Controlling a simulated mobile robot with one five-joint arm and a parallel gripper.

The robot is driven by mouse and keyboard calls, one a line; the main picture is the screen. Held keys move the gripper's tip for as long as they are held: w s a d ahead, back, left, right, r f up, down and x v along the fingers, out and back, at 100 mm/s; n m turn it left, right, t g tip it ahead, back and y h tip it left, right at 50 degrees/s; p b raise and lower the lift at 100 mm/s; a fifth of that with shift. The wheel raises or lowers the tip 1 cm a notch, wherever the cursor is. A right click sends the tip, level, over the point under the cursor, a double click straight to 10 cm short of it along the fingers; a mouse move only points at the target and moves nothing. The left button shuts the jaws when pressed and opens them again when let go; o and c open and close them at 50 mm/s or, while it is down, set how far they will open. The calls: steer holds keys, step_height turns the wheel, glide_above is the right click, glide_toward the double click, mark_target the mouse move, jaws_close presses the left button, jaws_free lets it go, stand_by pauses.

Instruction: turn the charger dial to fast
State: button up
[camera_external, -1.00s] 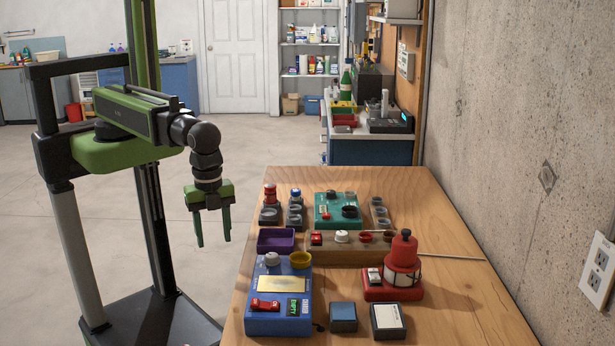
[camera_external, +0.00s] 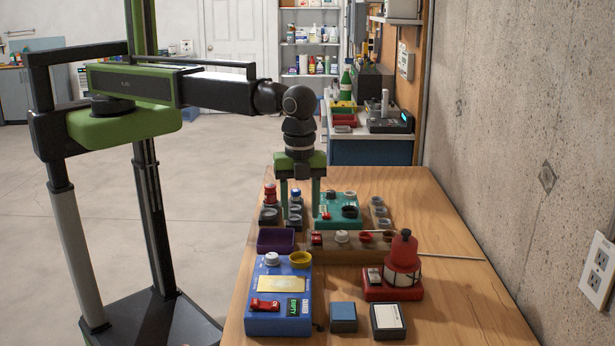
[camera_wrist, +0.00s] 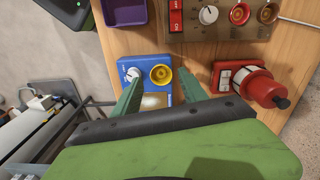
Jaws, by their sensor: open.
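The blue box (camera_external: 264,325), likely the charger, stands at the near left of the table. It has a white-grey dial (camera_external: 272,258) at its back left, a yellow ring (camera_external: 301,259), a pale panel, a red switch and a small display. In the wrist view the dial (camera_wrist: 132,74) shows near the left fingertip, beside the yellow ring (camera_wrist: 161,73). Its markings are too small to read. My gripper (camera_external: 300,212) points down, open and empty, above the table and apart from the dial. Its fingers partly cover the blue box in the wrist view (camera_wrist: 160,82).
A purple tray (camera_external: 275,240) and a brown box (camera_external: 325,250) with another white dial stand behind the blue box. A red lantern (camera_external: 403,265) stands right. A teal box (camera_external: 338,220) is further back. Two small blocks (camera_external: 343,317) lie in front.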

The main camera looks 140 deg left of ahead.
steer(key=w+a+r+n+p, duration=0.1)
steer(key=a+r+p, duration=0.5)
steer(key=a, duration=0.7)
steer(key=shift+a+r+n, duration=0.25)
steer(key=shift+r+n, duration=0.15)
steer(key=shift+r, duration=0.15)
